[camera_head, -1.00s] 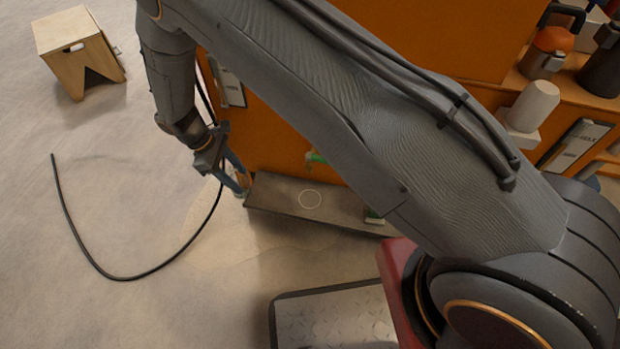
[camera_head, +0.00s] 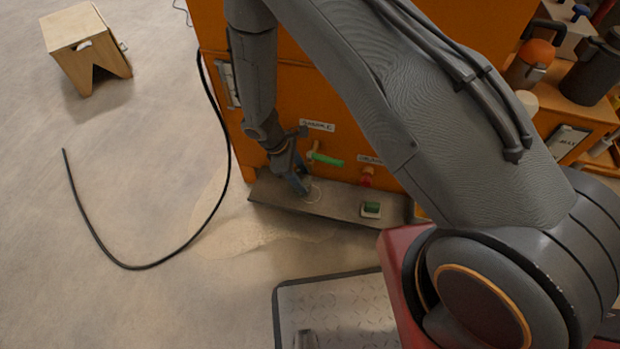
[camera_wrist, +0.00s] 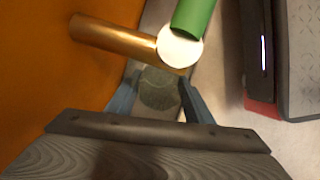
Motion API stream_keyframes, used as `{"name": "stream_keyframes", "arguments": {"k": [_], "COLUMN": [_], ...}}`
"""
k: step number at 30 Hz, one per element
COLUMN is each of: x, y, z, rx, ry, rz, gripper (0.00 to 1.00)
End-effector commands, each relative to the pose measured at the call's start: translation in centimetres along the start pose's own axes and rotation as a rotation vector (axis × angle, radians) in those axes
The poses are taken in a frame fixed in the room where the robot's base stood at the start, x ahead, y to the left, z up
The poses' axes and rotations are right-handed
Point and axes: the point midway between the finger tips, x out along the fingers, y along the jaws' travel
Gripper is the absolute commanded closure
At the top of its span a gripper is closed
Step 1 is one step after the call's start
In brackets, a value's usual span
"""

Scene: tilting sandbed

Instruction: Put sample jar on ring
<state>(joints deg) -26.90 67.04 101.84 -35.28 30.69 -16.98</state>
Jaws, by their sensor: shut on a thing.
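My gripper (camera_head: 301,184) is shut on the sample jar, with a blue finger on either side. In the wrist view the jar (camera_wrist: 160,89) is a dull greenish, see-through round shape between the fingers (camera_wrist: 158,102). In the head view the jar is too small and covered to make out clearly. The pale ring (camera_head: 316,198) is marked on the dark grey shelf (camera_head: 345,208) at the foot of the orange cabinet. My fingers are at the ring's left edge and cover part of it. I cannot tell whether the jar touches the shelf.
A brass pipe (camera_wrist: 115,38) and a green handle (camera_wrist: 194,14) with a white round end (camera_wrist: 180,47) are close above the jar. The orange cabinet (camera_head: 225,35) stands behind. A green-topped item (camera_head: 371,208) sits farther right on the shelf. A black hose (camera_head: 150,267) lies on the floor.

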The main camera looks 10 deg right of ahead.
Motion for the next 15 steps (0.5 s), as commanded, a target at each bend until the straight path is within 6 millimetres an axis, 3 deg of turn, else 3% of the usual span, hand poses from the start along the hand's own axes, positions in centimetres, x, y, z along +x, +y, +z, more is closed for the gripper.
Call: {"name": "stream_keyframes", "arguments": {"k": [4, 9, 15], "x": [1.0, 2.5, 2.4], "y": [-0.1, 0.1, 0.0], "z": [2.9, 2.0, 2.0], "rx": [0.003, 0.0, 0.001], "ry": [-0.001, 0.0, 0.0], "rz": [-0.003, 0.0, 0.0], "gripper": [0.76, 0.76, 0.76]}}
